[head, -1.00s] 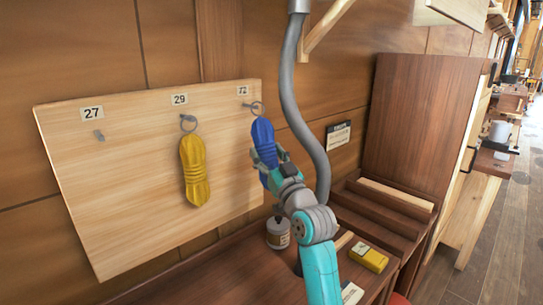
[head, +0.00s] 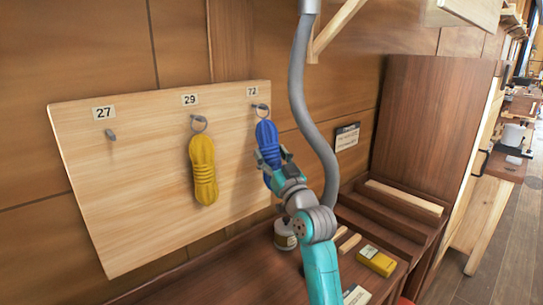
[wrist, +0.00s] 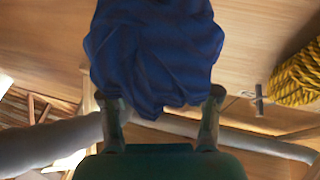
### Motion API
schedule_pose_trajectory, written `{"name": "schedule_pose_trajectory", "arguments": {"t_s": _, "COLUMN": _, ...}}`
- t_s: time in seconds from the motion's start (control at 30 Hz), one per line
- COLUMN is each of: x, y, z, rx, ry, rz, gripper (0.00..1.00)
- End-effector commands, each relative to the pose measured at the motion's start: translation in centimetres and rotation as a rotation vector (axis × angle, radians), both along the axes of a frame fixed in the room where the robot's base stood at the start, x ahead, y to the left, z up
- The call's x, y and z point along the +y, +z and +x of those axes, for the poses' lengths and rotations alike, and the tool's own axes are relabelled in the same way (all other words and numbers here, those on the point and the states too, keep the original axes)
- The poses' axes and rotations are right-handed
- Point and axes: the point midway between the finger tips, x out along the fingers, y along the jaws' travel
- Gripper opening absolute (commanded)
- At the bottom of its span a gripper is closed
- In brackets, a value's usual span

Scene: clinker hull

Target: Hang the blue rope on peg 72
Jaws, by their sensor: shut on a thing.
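The blue rope (head: 266,138) is an upright coil just in front of the board at peg 72 (head: 256,106). Its ring (head: 263,109) shows at the peg; I cannot tell whether it is around the peg or only in front of it. My gripper (head: 272,162) is shut on the lower part of the coil from the right. In the wrist view the blue rope (wrist: 155,50) fills the top middle between my fingers (wrist: 161,120), hiding its ring and the peg.
A yellow rope (head: 203,170) hangs by its ring under label 29. Peg 27 (head: 111,135) is bare. A grey hose (head: 305,110) hangs close to the right of my gripper. A small tin (head: 285,236) and yellow box (head: 376,261) stand on the bench below.

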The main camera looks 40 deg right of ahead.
Motion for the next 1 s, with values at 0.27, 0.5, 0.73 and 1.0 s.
{"name": "schedule_pose_trajectory", "arguments": {"t_s": 0.27, "x": 0.0, "y": 0.1, "z": 0.0, "rx": -0.001, "ry": 0.000, "rz": 0.000, "gripper": 0.84}}
{"name": "schedule_pose_trajectory", "arguments": {"t_s": 0.5, "x": 0.0, "y": 0.0, "z": 0.0, "rx": -0.001, "ry": 0.000, "rz": 0.000, "gripper": 0.91}}
{"name": "schedule_pose_trajectory", "arguments": {"t_s": 0.73, "x": 0.1, "y": -0.3, "z": -0.6, "rx": 0.001, "ry": 0.000, "rz": 0.000, "gripper": 0.91}}
{"name": "schedule_pose_trajectory", "arguments": {"t_s": 1.0, "x": 1.0, "y": -1.9, "z": -4.5, "rx": 0.001, "ry": -0.001, "rz": 0.001, "gripper": 0.91}}
